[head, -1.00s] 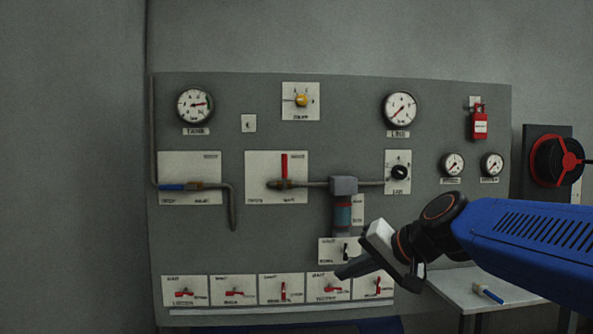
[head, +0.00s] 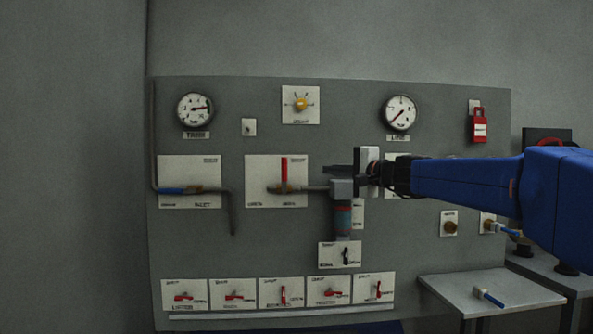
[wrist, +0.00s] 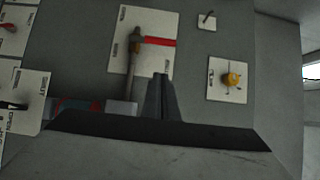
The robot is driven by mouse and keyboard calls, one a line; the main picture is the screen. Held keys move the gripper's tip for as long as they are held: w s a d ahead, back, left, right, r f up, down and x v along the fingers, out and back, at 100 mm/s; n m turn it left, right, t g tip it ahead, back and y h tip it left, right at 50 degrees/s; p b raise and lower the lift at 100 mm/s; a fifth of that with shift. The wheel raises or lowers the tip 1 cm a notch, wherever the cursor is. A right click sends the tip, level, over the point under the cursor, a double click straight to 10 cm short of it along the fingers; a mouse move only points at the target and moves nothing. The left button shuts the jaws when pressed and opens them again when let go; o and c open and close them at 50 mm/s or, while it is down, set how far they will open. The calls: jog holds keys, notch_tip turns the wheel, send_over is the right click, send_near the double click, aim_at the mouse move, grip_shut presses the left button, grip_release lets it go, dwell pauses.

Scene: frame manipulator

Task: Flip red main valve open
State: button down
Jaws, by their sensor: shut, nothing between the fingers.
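The red main valve handle (head: 284,168) stands upright above its brass body on a white plate (head: 262,198), left of centre on the panel. A pipe runs right from the body. In the wrist view the red handle (wrist: 160,42) points right from the brass body, beyond my fingertips. My gripper (head: 330,170) points left in front of the panel, to the right of the handle and apart from it in the picture. Its dark fingers (wrist: 160,80) are together and empty. How far they are from the panel is hard to tell.
A grey block (head: 343,188) and filter (head: 343,216) sit below my gripper. A yellow knob (head: 302,104) is above, a blue-handled valve (head: 173,190) to the left. Several small red levers line the bottom. A table (head: 470,300) stands at lower right. My arm covers the panel's right-middle.

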aim_at(284, 174)
jog(key=s+a+x, duration=0.1)
jog(key=a+x, duration=0.1)
jog(key=x, duration=1)
jog(key=shift+a, duration=0.4)
